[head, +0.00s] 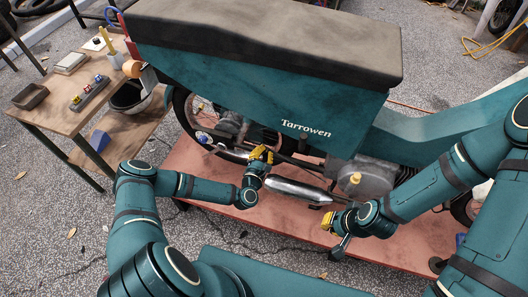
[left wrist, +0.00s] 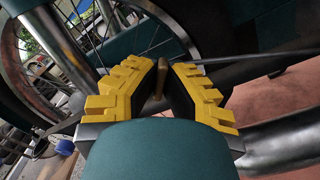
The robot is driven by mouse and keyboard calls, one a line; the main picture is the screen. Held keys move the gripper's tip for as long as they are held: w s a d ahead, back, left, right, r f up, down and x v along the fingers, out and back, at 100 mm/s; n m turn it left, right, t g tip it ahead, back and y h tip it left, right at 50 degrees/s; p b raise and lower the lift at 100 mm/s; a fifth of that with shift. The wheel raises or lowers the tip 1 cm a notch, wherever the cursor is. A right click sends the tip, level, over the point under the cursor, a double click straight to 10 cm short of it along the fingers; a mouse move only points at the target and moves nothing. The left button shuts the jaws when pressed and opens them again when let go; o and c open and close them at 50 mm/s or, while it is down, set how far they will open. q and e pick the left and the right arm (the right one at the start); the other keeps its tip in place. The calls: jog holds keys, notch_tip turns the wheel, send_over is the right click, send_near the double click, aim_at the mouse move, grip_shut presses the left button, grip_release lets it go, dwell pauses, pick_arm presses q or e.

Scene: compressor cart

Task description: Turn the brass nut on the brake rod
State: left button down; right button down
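The brass nut is too small to make out in the head view. In the left wrist view a brass-coloured piece (left wrist: 157,80) shows between my left fingertips, partly hidden by them. A thin grey rod (left wrist: 255,61) runs from beside the right fingertip to the right edge. My left gripper (head: 262,154) is low at the motorbike's side, just above the silver exhaust; its yellow fingers (left wrist: 168,68) have a narrow gap at the tips, and contact with the brass piece is unclear. My right gripper (head: 329,222) is by the bike's near side, its fingers mostly hidden.
The teal motorbike (head: 260,95) stands on a reddish platform (head: 205,180). The exhaust (head: 297,190) lies close under my left gripper. Spokes and a wheel rim (left wrist: 25,75) are near it. A wooden bench (head: 62,113) with trays and small parts stands at the left.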

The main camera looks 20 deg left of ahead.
pick_arm(q)
jog(key=shift+w+r, duration=0.1)
jog(key=m, duration=0.4)
jog(key=shift+d+b, duration=0.1)
jog(key=shift+b, duration=0.25)
jog(key=m, duration=0.4)
jog(key=shift+r+m, duration=0.1)
jog(key=shift+m, duration=0.2)
jog(key=m, duration=0.4)
jog(key=shift+d+m, duration=0.1)
jog(key=shift+m, duration=2.5)
jog(key=c, duration=1.1)
grip_release()
jog(key=shift+f, duration=0.2)
